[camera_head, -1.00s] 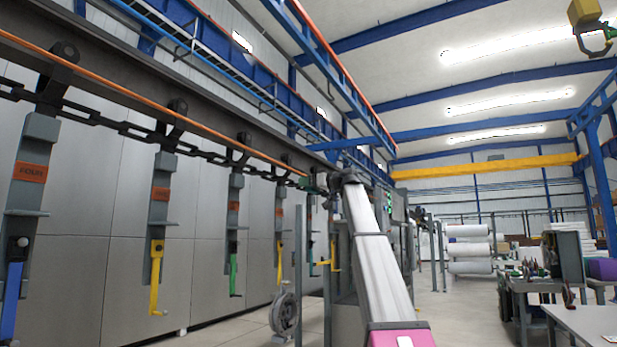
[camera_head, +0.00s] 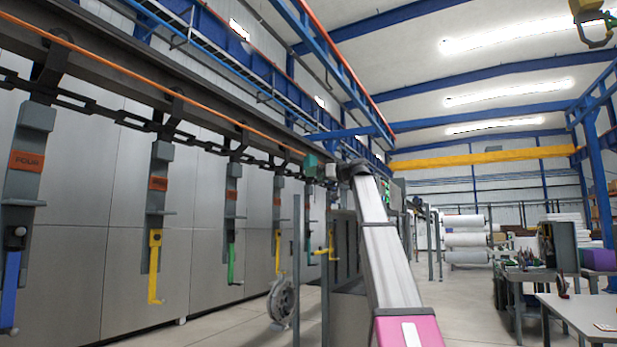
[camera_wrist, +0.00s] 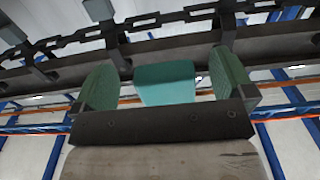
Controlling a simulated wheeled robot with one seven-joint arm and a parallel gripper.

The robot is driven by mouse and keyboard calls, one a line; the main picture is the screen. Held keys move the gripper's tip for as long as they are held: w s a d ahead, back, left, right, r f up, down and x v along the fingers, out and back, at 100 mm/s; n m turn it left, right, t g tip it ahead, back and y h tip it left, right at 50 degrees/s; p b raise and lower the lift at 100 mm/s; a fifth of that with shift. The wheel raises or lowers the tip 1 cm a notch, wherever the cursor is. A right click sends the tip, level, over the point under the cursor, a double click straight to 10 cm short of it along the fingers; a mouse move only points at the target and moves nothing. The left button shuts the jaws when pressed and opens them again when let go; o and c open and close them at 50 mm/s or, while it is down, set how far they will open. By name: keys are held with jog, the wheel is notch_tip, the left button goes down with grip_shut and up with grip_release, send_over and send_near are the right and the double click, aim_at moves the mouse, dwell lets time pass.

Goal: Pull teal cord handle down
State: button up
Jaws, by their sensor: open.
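The teal cord handle (camera_wrist: 165,84) is a tapered block in the middle of the wrist view. It appears between the two green-padded fingers of my gripper (camera_wrist: 167,78), with a visible gap on each side. My gripper is open. How deep the handle lies between the pads is hard to tell. In the head view my gripper (camera_head: 318,170) is small, at the far end of my arm below the conveyor beam. A green-teal patch shows there, and I cannot tell handle from finger pads.
An orange cord (camera_head: 165,91) runs along the dark conveyor beam. Below it hangs a chain (camera_head: 130,121) with several grey hangers carrying coloured hooks, such as a yellow hook (camera_head: 154,268). A grey cabinet (camera_head: 349,255) stands below my arm. Worktables (camera_head: 585,318) stand at right.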

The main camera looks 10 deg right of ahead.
jog(key=v, duration=0.6)
jog(key=shift+s+d, duration=0.1)
dwell(0.3)
